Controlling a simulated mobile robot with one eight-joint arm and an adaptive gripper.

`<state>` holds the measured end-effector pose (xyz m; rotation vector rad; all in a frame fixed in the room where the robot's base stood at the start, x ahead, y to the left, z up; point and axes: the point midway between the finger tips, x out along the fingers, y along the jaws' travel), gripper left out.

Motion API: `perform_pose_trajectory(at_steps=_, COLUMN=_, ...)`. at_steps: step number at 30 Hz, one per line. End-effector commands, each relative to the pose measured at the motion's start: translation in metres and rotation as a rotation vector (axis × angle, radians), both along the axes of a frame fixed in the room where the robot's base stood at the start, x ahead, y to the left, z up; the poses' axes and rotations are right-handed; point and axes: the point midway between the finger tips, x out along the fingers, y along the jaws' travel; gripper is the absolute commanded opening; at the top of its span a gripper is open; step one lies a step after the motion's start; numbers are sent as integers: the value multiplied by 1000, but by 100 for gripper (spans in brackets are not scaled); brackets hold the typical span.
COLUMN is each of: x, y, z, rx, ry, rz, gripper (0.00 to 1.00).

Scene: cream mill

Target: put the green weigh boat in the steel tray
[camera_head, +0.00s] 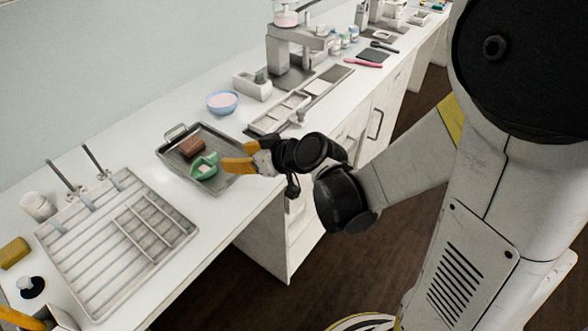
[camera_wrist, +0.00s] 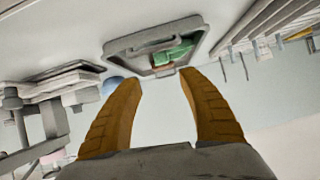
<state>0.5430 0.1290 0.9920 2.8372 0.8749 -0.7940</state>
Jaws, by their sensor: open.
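The green weigh boat (camera_head: 204,167) lies inside the steel tray (camera_head: 222,186), near its right front part, beside a brown block (camera_head: 191,147). In the wrist view the steel tray (camera_wrist: 113,48) is beyond my fingertips, with the green weigh boat (camera_wrist: 178,53) in it. My gripper (camera_head: 238,158) has yellow-orange fingers and is open at the right side of the tray, close to the weigh boat. In the wrist view my gripper (camera_wrist: 160,78) has nothing between its fingers.
A blue bowl (camera_head: 222,103) with pink contents stands behind the tray. A white divided rack (camera_head: 118,240) is to the left and a compartment tray (camera_head: 278,114) to the right. Bare counter shows in front of the steel tray.

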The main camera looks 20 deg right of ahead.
Motion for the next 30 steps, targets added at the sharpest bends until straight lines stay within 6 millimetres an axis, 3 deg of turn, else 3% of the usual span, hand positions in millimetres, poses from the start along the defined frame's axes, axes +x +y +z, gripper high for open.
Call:
perform_pose_trajectory(at_steps=5, x=-32, y=-20, z=19, rx=-44, ry=112, rz=-78, gripper=48)
perform_pose_trajectory(at_steps=15, x=-137, y=-95, z=48, rx=-164, ry=344, rz=-394, gripper=48)
perform_pose_trajectory(at_steps=18, x=-160, y=-113, z=52, rx=-186, ry=373, rz=-471, gripper=48)
perform_pose_trajectory(at_steps=23, x=-179, y=-127, z=54, rx=-202, ry=392, rz=-540, gripper=48)
perform_pose_trajectory(at_steps=30, x=-181, y=-130, z=55, rx=-205, ry=395, rz=-551, gripper=48)
